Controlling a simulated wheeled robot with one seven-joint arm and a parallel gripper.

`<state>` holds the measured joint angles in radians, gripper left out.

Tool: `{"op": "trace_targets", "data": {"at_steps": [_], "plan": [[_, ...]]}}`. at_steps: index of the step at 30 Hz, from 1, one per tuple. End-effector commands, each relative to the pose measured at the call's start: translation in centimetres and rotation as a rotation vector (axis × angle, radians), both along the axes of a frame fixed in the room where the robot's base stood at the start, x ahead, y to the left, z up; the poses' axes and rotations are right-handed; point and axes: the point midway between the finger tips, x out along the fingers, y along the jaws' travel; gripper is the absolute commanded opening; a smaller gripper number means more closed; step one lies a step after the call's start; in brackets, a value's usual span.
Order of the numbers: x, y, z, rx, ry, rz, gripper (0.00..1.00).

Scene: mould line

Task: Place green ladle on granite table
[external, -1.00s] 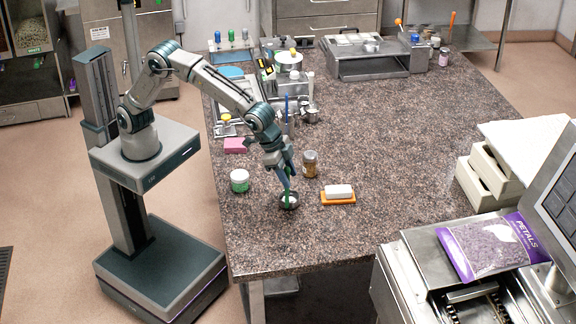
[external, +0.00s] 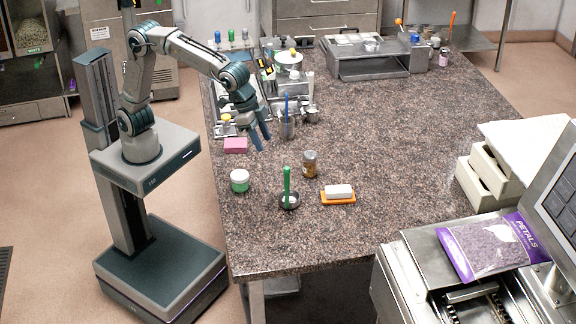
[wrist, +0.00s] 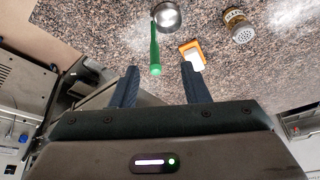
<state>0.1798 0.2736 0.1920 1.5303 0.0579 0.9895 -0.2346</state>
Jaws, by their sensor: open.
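The green ladle (external: 287,183) stands on the granite table (external: 400,130) near its front left part, bowl down and green handle pointing up. In the wrist view its green handle (wrist: 155,55) and metal bowl (wrist: 168,17) show beyond my fingertips. My gripper (external: 261,146) is open and empty, raised above the table behind and to the left of the ladle. In the wrist view my gripper (wrist: 163,72) shows two parted fingers with nothing between them. The gripper does not touch the ladle.
A white block on an orange tray (external: 338,200) is right of the ladle. A brown jar (external: 310,164) stands behind it, a green-white jar (external: 240,181) to its left. A pink block (external: 235,145) and metal utensils line the left edge. The table's middle is clear.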

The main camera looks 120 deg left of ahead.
Motion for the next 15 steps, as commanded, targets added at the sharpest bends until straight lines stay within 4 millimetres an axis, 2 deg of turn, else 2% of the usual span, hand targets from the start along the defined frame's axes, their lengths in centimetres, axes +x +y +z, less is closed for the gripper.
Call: {"op": "trace_targets", "data": {"at_steps": [1,8,15], "plan": [[-2.3,0.4,0.5,-0.013,0.005,-0.006,0.42],[-12.9,0.5,0.0,-0.051,0.038,-0.072,0.42],[-24.0,-0.1,-3.0,-0.056,0.068,-0.145,0.42]]}}
